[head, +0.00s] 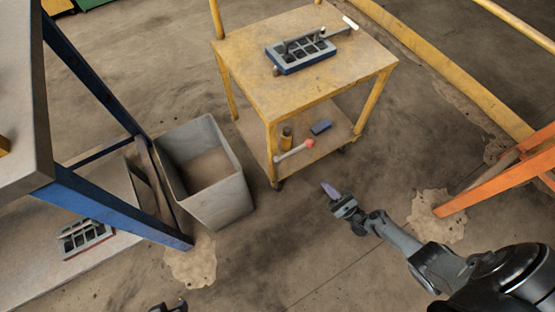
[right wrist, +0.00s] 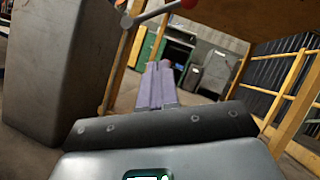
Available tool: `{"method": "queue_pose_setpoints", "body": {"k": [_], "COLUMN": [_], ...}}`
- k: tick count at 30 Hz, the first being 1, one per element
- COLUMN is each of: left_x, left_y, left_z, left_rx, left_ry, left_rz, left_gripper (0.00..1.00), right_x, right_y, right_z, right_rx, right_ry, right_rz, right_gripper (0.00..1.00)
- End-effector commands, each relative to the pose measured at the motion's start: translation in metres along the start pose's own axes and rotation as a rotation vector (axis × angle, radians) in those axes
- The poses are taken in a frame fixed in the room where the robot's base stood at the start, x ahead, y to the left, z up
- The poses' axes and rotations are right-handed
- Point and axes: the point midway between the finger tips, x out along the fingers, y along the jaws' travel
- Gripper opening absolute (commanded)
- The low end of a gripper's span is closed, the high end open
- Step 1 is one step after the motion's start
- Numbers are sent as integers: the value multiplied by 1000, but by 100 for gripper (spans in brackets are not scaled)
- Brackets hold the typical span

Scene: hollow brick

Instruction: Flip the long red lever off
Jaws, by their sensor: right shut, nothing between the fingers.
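The long lever (head: 295,152) is a pale grey rod with a red ball knob (head: 310,143) at its right end. It sits at the front of the yellow cart's lower shelf and slants up to the right. In the right wrist view the red knob (right wrist: 189,3) is cut by the top edge. My right gripper (head: 329,190) is shut and empty, with its purple fingers together. It is in front of the cart, below and right of the knob in the head view, apart from it. My left gripper (head: 168,306) is mostly cut off at the bottom edge.
The yellow cart (head: 260,90) carries a blue-sided hollow brick (head: 303,65) on top. A yellow cylinder (head: 287,137) and a blue block (head: 321,127) are on its lower shelf. A grey bin (head: 228,200) stands left. An orange frame (head: 495,180) stands right.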

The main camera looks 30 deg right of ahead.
Motion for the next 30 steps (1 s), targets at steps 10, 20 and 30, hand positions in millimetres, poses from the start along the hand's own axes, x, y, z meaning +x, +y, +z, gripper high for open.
{"method": "queue_pose_setpoints", "body": {"k": [10, 20, 30], "left_x": [-2, -3, -4], "left_y": [5, 2, 2], "left_z": [-2, -2, -2], "left_rx": [-2, -6, -1], "left_ry": [4, 3, 3], "left_rz": [11, 7, 6], "left_gripper": [45, 45, 45], "right_x": [22, 27, 74], "right_y": [-9, -9, -10], "right_z": [0, 1, 3], "right_rx": [-15, -16, -16], "right_ry": [-31, -32, -35], "right_rz": [-11, -12, -14], "right_gripper": [0, 0, 0]}}
